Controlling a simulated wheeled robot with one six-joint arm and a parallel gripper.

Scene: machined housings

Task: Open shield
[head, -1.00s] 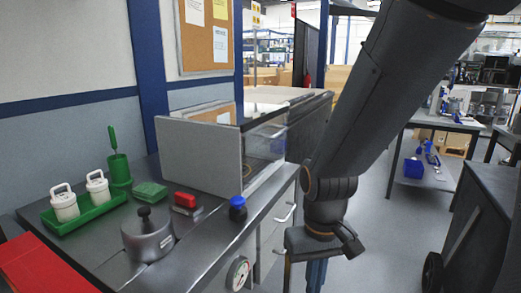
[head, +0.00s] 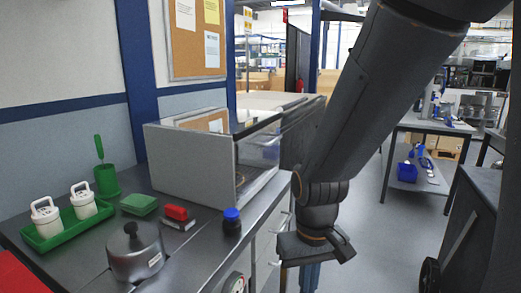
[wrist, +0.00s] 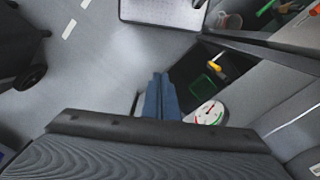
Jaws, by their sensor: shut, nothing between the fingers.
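The shield (head: 258,158) is a clear panel on the front of a grey box (head: 190,168) standing on the bench. It appears to be down over the front, with a dark strip along its top edge. My gripper (head: 310,278) hangs low in front of the bench, to the right of the box and apart from it. Its blue fingers (wrist: 160,95) are together and empty in the wrist view. The fingertips are partly cut off at the bottom of the head view. I cannot pick out the shield with certainty in the wrist view.
A round gauge (wrist: 209,112) is near the fingers. Open floor (head: 385,235) lies right of my arm.

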